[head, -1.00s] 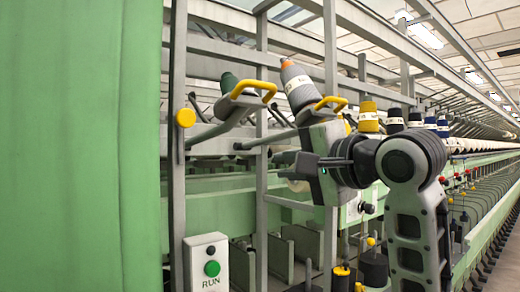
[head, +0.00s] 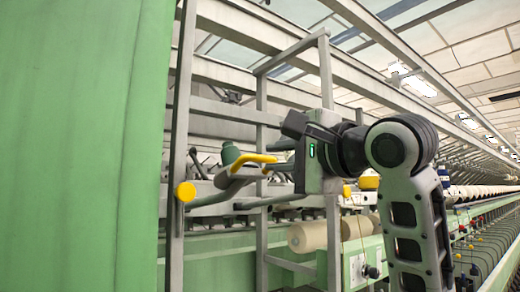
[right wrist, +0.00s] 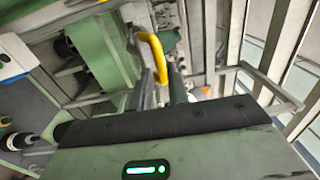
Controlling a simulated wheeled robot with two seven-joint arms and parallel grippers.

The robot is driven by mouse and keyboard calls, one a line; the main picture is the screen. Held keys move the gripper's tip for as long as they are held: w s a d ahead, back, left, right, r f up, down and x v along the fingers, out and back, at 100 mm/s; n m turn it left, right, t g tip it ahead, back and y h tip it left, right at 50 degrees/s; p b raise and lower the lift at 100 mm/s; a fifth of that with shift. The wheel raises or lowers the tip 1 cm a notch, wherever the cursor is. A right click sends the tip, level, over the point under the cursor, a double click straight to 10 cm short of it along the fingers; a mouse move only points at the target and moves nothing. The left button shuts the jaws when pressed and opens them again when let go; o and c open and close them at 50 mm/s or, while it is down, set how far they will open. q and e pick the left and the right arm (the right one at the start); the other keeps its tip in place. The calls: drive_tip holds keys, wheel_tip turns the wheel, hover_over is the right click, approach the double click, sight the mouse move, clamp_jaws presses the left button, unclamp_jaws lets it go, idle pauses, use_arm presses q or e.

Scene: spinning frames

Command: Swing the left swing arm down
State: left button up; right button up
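The left swing arm (head: 215,192) is a grey bar that slopes up to the right from the frame. My left gripper is not in view.
A second swing arm (head: 272,202) lies lower right; its end is hidden behind my right gripper. A yellow knob (head: 185,192) sits on the left upright. A green panel (head: 80,150) fills the left side. Metal posts and rails surround the gripper.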

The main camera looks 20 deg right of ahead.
sight(262, 159)
drive_tip(key=p+x, duration=0.1)
drive_tip(key=x, duration=0.3)
drive_tip(key=shift+w+r, duration=0.1)
drive_tip(key=shift+w+a, duration=0.2)
drive_tip(key=shift+w, duration=0.3)
